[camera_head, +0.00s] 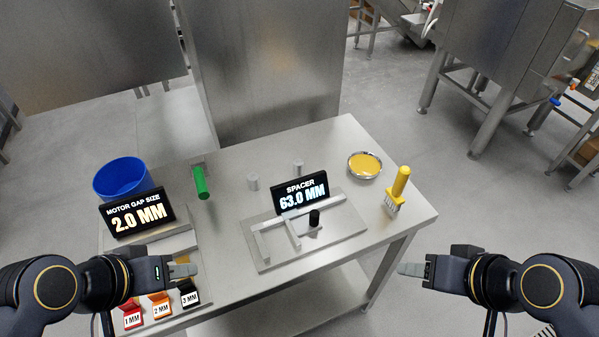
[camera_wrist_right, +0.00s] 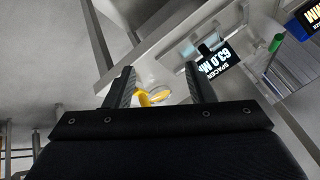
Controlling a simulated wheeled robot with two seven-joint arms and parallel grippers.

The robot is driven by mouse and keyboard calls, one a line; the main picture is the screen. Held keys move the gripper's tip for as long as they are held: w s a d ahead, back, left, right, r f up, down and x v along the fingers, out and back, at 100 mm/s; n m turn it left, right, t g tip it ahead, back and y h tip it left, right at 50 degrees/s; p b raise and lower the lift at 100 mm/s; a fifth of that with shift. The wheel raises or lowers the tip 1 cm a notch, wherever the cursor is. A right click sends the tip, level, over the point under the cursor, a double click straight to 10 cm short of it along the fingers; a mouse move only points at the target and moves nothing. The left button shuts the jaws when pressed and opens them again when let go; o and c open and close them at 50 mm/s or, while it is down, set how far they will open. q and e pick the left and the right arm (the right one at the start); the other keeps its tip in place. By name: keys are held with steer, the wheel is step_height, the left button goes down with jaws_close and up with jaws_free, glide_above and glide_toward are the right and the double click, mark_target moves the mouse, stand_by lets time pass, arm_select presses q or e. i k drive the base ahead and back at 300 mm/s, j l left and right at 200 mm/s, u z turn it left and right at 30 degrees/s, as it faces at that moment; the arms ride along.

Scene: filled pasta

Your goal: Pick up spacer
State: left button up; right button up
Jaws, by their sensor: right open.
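A black display (camera_head: 300,195) reads "SPACER 63.0 MM"; it also shows in the right wrist view (camera_wrist_right: 212,62). It stands on a metal fixture (camera_head: 270,259) with raised bars and a short black cylinder (camera_head: 314,217). Labelled pieces lie at the table's front left: red 1 MM (camera_head: 132,318), orange 2 MM (camera_head: 161,309) and black 3 MM (camera_head: 190,298). I cannot tell which piece is the spacer. My left gripper (camera_head: 186,267) is just above these pieces, its finger gap unclear. My right gripper (camera_head: 410,269) is open and empty, right of the table; its fingers show in the wrist view (camera_wrist_right: 161,88).
The front middle is clear.

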mark_target(298, 163)
steer(key=i+l+u, duration=0.1)
steer(key=l, duration=0.3)
steer(key=i+l, duration=0.1)
steer(key=l, duration=0.25)
steer(key=l+u, duration=0.15)
steer(key=l, duration=0.25)
steer(key=u, duration=1.4)
steer(key=i+l, duration=0.05)
